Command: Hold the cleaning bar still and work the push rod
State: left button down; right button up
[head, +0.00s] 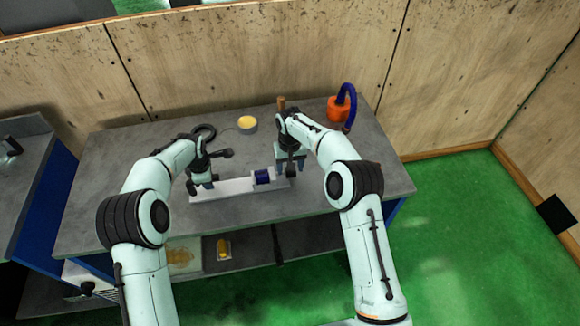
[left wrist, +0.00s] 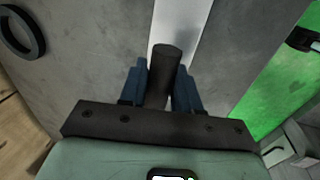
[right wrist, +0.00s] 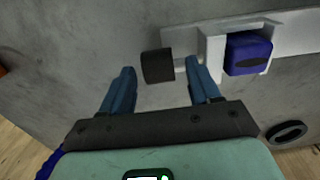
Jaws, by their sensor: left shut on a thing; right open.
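A dark cylindrical bar, which looks like the cleaning bar (left wrist: 164,62), stands between the blue fingers of my left gripper (left wrist: 161,75). The left gripper is shut on it, at the left end of a pale rail (head: 235,184). My right gripper (head: 290,163) is open at the rail's right end. In the right wrist view, a dark round end, probably the push rod (right wrist: 157,67), shows between the open fingertips (right wrist: 162,72); I see no grip on it. A blue block (right wrist: 249,54) sits in a white holder on the rail, also visible in the head view (head: 262,177).
The grey table (head: 110,165) is mostly clear around the rail. Behind it are a black ring (head: 204,131), a yellow-topped round dish (head: 247,123) and an orange pot with a blue hose (head: 339,110). A wooden wall (head: 230,65) closes the back.

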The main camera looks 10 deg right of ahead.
jog(key=shift+f, duration=0.2)
grip_shut()
jog(key=shift+a, duration=1.05)
pick_arm(q)
jog(key=shift+d, duration=0.1)
pick_arm(e)
grip_release()
